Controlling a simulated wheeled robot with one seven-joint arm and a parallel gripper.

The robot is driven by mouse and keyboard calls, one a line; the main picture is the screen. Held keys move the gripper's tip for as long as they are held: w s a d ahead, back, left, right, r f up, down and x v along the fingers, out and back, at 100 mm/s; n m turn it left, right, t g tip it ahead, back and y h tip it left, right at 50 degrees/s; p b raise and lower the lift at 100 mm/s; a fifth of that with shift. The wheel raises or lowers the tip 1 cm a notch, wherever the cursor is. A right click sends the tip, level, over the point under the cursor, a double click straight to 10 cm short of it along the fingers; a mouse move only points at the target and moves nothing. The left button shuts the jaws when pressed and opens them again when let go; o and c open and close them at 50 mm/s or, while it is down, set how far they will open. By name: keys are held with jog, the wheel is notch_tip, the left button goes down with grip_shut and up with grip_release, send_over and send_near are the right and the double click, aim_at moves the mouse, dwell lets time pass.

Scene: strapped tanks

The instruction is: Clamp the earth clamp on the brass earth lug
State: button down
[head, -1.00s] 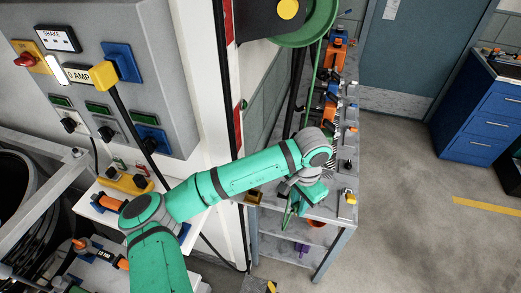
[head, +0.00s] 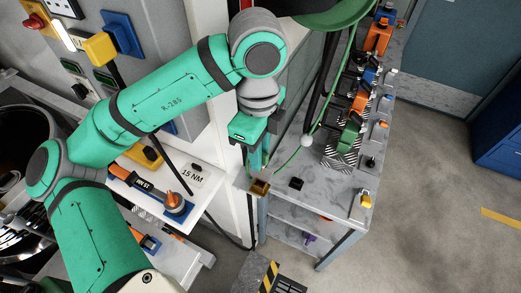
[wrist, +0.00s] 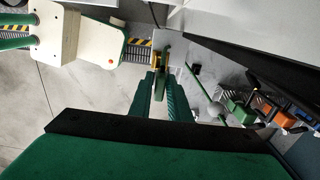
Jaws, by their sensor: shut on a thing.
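My gripper (head: 257,160) points down at the near left corner of the grey bench, shut on the earth clamp. The clamp is mostly hidden by the fingers; in the wrist view a slim piece of it (wrist: 160,86) shows between them. A green cable (head: 288,160) runs from the gripper side up toward the green reel. The brass earth lug (head: 260,187) is a small brass block at the bench corner, just below my fingertips. In the wrist view the lug (wrist: 163,56) lies just beyond the fingertips. I cannot tell whether the clamp touches it.
The grey bench (head: 325,190) carries a small black block (head: 296,183), a yellow-topped knob (head: 365,201) and a row of orange, blue and green items. A white post stands left of the lug. A white shelf (head: 205,183) with tools is further left.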

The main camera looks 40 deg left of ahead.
jog(key=shift+w+a+f, duration=0.1)
jog(key=shift+w+f, duration=0.05)
jog(key=shift+f, duration=0.55)
notch_tip(320, 180, down, 2)
jog(key=shift+f, duration=1.05)
jog(key=shift+s+f, duration=0.1)
jog(key=shift+s, duration=0.1)
dwell(0.3)
jog(key=shift+f, duration=1.65)
dwell(0.6)
